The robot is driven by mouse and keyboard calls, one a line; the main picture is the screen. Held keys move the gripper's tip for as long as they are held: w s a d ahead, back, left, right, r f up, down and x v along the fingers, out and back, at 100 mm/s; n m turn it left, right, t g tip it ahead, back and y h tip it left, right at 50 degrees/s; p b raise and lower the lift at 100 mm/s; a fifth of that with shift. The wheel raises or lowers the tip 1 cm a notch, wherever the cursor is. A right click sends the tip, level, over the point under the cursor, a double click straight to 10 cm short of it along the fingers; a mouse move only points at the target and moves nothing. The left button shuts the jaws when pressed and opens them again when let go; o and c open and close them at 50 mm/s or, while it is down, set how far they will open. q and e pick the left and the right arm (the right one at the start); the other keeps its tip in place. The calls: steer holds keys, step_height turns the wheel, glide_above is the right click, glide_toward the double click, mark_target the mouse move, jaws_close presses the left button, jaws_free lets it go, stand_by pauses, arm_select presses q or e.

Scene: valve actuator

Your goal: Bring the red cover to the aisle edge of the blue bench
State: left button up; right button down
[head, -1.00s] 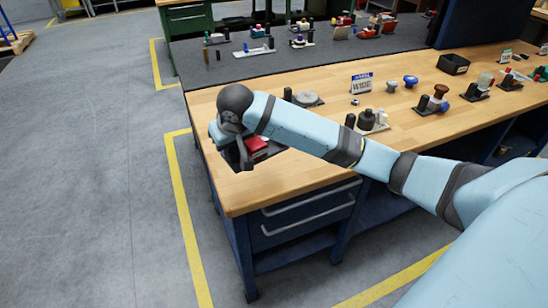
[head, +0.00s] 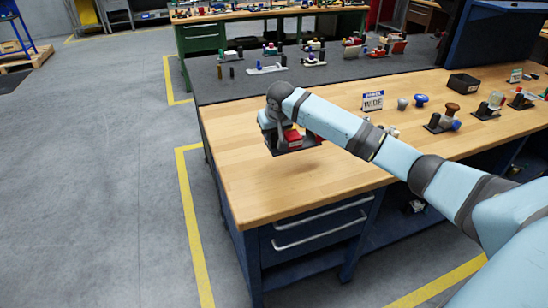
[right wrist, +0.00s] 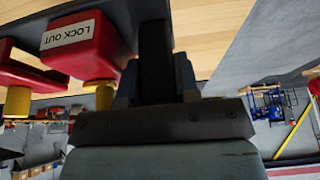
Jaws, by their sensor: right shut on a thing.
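The red cover (right wrist: 85,45) shows in the right wrist view as a red block with a white "LOCK OUT" label, attached to a dark base (right wrist: 25,28). In the head view a red part (head: 292,138) sits on a dark base under my right gripper (head: 278,125). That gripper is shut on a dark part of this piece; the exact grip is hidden. A shadow lies on the wood in front of it; I cannot tell how far the base is above the top. The blue bench (head: 255,185) has a wood top and blue drawers. My left gripper is not in view.
The near left part of the wood top is bare. A sign (head: 373,99), knobs (head: 421,100) and a black bin (head: 463,84) stand to the right. A grey bench top (head: 340,68) with several fixtures lies behind. A yellow floor line (head: 190,220) runs along the left side.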

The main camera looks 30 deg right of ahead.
step_height(320, 180, down, 10)
steer(key=shift+r, duration=0.25)
stand_by(0.3)
steer(key=c, duration=0.8)
jaws_free()
steer(key=shift+f, duration=0.1)
steer(key=shift+c, duration=0.2)
steer(key=shift+r, duration=0.3)
steer(key=v, duration=1.1)
steer(key=shift+s+a+r, duration=0.15)
steer(key=shift+s+r, duration=0.15)
